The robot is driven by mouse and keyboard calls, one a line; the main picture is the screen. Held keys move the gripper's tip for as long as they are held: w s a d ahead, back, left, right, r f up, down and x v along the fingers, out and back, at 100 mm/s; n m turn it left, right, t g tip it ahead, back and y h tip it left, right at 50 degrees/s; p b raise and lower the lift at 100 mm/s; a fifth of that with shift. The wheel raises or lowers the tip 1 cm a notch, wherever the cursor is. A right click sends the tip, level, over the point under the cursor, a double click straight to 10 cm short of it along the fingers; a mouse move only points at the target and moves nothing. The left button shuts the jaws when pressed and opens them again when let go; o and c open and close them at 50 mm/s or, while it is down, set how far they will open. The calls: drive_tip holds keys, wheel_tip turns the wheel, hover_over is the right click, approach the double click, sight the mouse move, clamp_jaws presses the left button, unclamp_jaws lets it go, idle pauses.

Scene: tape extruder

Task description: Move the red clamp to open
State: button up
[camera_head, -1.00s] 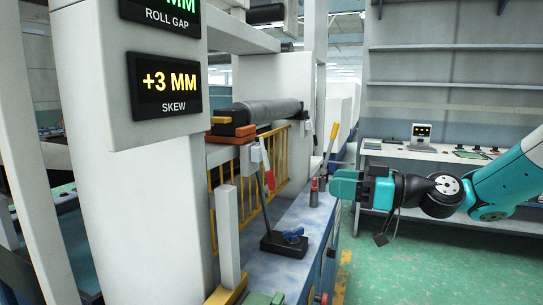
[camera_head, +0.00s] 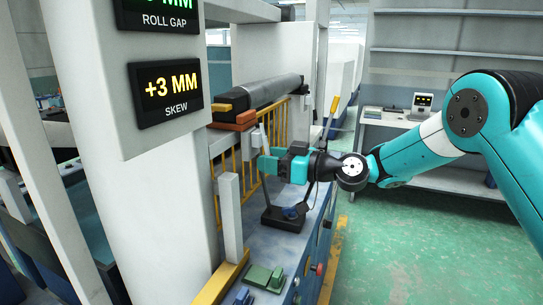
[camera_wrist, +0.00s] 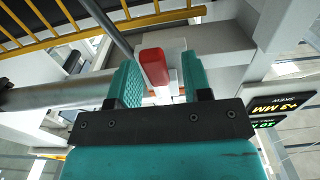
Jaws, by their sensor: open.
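The red clamp (camera_wrist: 153,67) shows in the wrist view as a red handle on a white mount. It lies between the two teal fingers of my gripper (camera_wrist: 162,78), nearer the left finger, with gaps visible beside it. The gripper is open; I cannot tell whether it touches the handle. In the head view, my gripper (camera_head: 268,163) is in front of the machine's yellow guard rail, and its fingers hide the red handle. The clamp's white mount (camera_head: 257,138) shows just above the fingers.
An orange block (camera_head: 233,121) and a dark roller (camera_head: 268,91) are above the clamp. A pale upright post (camera_head: 230,215) stands to the left. The skew display (camera_head: 168,92) reads +3 MM.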

drive_tip(key=shift+a, duration=0.15)
clamp_jaws()
